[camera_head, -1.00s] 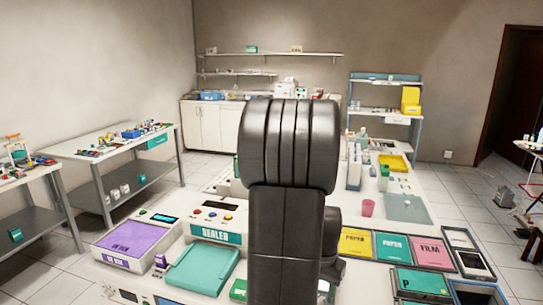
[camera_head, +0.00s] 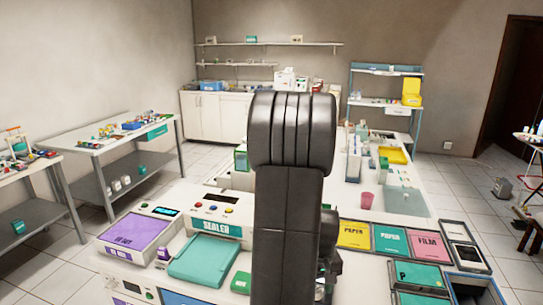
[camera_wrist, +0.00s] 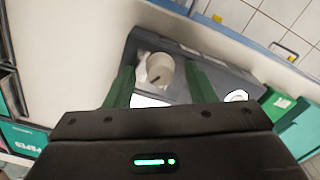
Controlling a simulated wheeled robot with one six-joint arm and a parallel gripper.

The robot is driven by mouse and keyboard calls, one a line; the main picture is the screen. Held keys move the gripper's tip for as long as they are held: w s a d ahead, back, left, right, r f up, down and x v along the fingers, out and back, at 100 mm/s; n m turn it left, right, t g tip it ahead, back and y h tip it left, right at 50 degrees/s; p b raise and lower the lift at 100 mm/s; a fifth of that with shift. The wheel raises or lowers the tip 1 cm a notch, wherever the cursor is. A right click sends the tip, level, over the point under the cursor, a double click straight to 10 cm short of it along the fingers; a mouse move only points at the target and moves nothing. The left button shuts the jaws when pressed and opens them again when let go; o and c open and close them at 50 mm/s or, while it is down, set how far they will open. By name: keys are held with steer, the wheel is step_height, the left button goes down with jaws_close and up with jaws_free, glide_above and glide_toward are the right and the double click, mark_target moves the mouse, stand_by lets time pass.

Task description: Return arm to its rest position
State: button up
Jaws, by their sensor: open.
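My gripper (camera_wrist: 160,70) shows in the wrist view as a dark body with two green fingers spread apart. Nothing is held between them. Beyond the fingers is a grey tray-like surface (camera_wrist: 205,55) with a whitish round cup or roll (camera_wrist: 160,68) on it. I cannot tell how far below the fingers it lies. In the head view, my black arm (camera_head: 287,215) rises upright in the middle and covers part of the bench. My gripper is not visible there.
A purple-topped box (camera_head: 136,232), a teal-lidded box (camera_head: 203,260) and a SEALED unit (camera_head: 216,227) stand left of my arm. PAPER and FILM trays (camera_head: 390,240) and a pink cup (camera_head: 366,200) are at right. A side table (camera_head: 100,147) stands at left, with open floor between.

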steer(key=n+p, duration=0.1)
steer(key=n, duration=0.2)
steer(key=shift+r, duration=0.1)
steer(key=shift+r+n, duration=0.2)
steer(key=shift+n, duration=0.2)
steer(key=shift+r, duration=3.6)
